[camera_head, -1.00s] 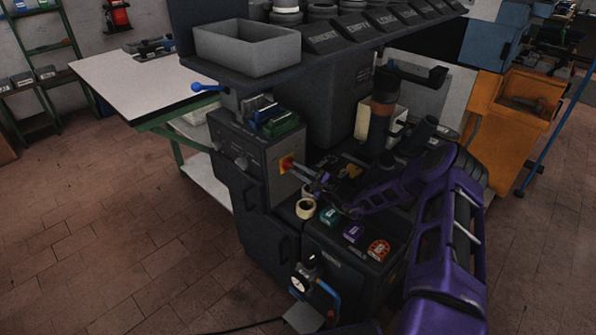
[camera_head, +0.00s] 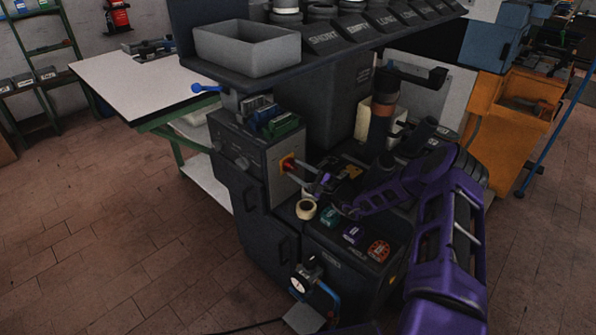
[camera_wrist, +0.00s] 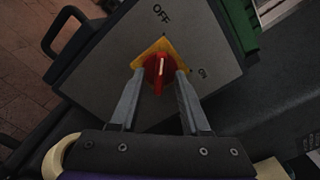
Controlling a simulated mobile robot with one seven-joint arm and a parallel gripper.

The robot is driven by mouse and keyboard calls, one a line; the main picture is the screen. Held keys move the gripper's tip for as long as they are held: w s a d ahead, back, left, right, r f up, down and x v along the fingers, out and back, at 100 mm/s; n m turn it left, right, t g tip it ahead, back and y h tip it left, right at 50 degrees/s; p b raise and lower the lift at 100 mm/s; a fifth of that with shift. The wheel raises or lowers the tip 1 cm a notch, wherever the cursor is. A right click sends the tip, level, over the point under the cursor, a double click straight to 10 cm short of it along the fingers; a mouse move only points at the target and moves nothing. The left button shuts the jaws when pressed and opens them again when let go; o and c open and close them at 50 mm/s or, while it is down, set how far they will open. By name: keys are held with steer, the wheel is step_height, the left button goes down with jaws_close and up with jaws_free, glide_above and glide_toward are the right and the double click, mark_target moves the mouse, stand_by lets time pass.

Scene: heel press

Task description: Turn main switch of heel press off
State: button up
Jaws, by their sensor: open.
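The main switch (camera_head: 287,164) is a red knob on a yellow plate, on the side of the heel press's dark control box (camera_head: 240,150). In the wrist view the red knob (camera_wrist: 157,72) sits between my gripper's two fingertips, with the OFF mark above it and the ON mark to its right. The knob's pale pointer line runs roughly up and down in that view. My gripper (camera_wrist: 158,78) is open, one finger on each side of the knob; I cannot tell whether either finger touches it. In the head view my gripper (camera_head: 300,175) reaches the switch from the right.
Green and blue boxes (camera_head: 282,125) stand on the control box. A shelf with a grey bin (camera_head: 247,47) overhangs it. A dark column (camera_head: 381,115) stands behind my arm.

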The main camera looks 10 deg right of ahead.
steer(key=p+v, duration=0.1)
steer(key=v, duration=1.6)
steer(key=shift+s, duration=0.15)
steer(key=shift+d, duration=0.1)
